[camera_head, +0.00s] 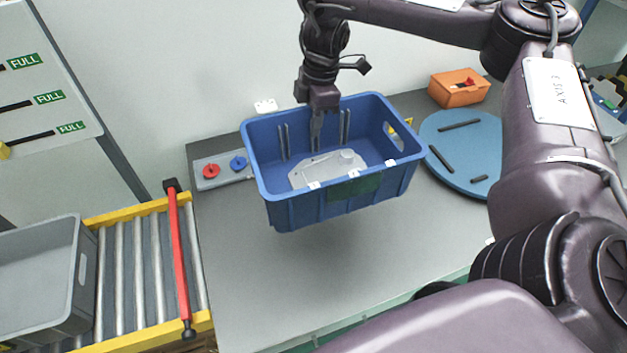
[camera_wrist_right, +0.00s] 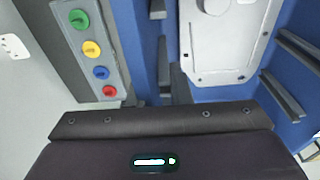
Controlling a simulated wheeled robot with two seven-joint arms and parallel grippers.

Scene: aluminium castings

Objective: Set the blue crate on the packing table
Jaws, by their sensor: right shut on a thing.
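The blue crate (camera_head: 290,210) is upright over the grey packing table (camera_head: 250,290), with a soft shadow on the tabletop below its front. It looks slightly raised, but I cannot tell the gap for sure. A grey metal casting (camera_head: 328,168) lies inside; it also shows in the right wrist view (camera_wrist_right: 225,45). My right gripper (camera_head: 317,128) points down and is shut on the crate's far wall. In the right wrist view its fingers (camera_wrist_right: 171,85) straddle the blue wall. My left gripper is not in view.
A panel with coloured knobs (camera_head: 207,185) lies left of the crate. A blue round plate (camera_head: 465,150) with dark bars and an orange bin (camera_head: 460,88) stand to the right. A roller conveyor (camera_head: 137,265) with a red bar and grey tote (camera_head: 75,290) is at left. The front tabletop is clear.

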